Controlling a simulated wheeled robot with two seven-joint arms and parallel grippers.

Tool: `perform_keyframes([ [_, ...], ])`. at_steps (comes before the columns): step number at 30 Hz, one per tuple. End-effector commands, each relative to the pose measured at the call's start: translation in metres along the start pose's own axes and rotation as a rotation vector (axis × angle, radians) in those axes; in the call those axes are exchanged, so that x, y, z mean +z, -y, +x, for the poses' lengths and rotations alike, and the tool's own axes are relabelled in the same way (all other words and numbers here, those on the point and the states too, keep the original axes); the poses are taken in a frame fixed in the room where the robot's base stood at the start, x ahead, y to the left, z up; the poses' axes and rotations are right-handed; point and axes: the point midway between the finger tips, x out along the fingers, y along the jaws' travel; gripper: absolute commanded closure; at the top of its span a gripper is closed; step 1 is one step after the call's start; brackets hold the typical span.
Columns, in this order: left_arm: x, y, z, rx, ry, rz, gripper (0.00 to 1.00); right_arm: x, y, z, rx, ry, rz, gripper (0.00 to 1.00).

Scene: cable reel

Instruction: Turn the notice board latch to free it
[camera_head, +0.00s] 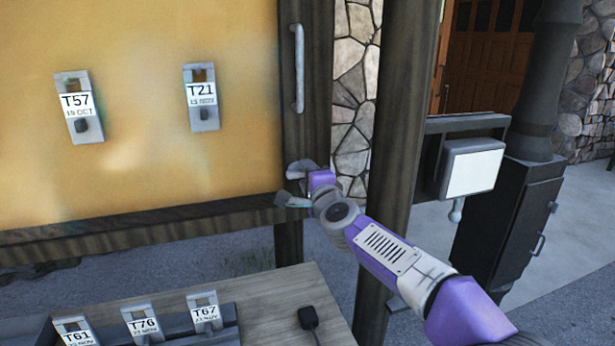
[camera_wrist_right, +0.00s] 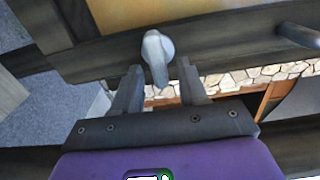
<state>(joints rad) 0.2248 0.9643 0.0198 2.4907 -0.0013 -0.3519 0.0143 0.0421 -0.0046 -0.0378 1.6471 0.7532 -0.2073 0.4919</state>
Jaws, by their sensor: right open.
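The notice board has a yellow panel (camera_head: 140,165) in a dark wooden frame (camera_head: 150,222). In the right wrist view the latch (camera_wrist_right: 157,58) is a light grey knob with a short lever, on the frame (camera_wrist_right: 215,40). Its lever points down the picture, between the two fingers of my right gripper (camera_wrist_right: 159,75), with a gap visible on each side. In the head view my right gripper (camera_head: 290,184) is open at the frame's lower right corner. I cannot make out the latch there. My left gripper is in neither view.
A metal handle (camera_head: 298,68) is on the frame above my gripper. Tagged holders T57 (camera_head: 78,106) and T21 (camera_head: 201,97) are on the panel. A wooden table (camera_head: 265,300) stands below. A dark post (camera_head: 392,130) rises right of the board, close to my right arm.

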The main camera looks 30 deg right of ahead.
Motion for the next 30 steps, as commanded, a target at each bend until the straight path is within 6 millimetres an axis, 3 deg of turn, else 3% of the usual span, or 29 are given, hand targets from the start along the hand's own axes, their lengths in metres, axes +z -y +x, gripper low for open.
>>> perform_keyframes([
  [5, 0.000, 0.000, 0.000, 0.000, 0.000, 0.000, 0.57, 0.000, 0.001, -0.011, -0.002, 0.000, 0.000, 0.57],
  [18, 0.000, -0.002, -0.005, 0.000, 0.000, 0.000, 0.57, 0.000, 0.001, -0.071, -0.001, -0.001, 0.001, 0.57],
  [30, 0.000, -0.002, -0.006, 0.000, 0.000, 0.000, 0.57, 0.000, 0.000, -0.076, 0.000, 0.000, 0.000, 0.57],
])
